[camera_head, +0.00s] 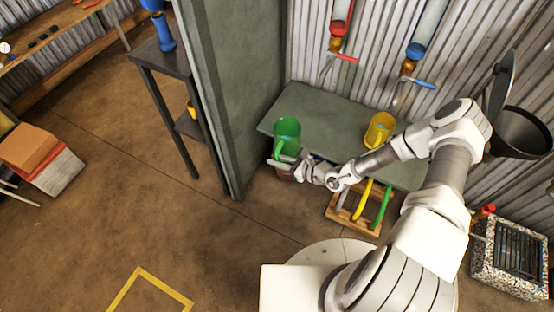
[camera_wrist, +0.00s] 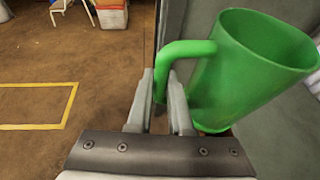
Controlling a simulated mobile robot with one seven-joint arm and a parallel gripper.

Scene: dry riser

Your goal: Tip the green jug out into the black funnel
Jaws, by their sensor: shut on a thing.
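The green jug (camera_head: 287,132) is at the left end of the grey-green bench, its open top up. In the wrist view the jug (camera_wrist: 245,70) fills the right side, with its handle at the left. My gripper (camera_wrist: 160,84) is shut on the handle, one finger on each side. In the head view my gripper (camera_head: 284,161) is at the jug's near side. I cannot tell whether the jug touches the bench. I cannot pick out the black funnel for certain; a dark open vessel (camera_head: 521,133) with a raised lid is at the right.
A yellow jug (camera_head: 380,130) stands farther right on the bench (camera_head: 335,118). A rack (camera_head: 352,220) with coloured handles is below. A tall grey-green panel (camera_head: 232,80) stands close left of the bench. Red and blue valve handles hang on the corrugated wall. Floor at left is open.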

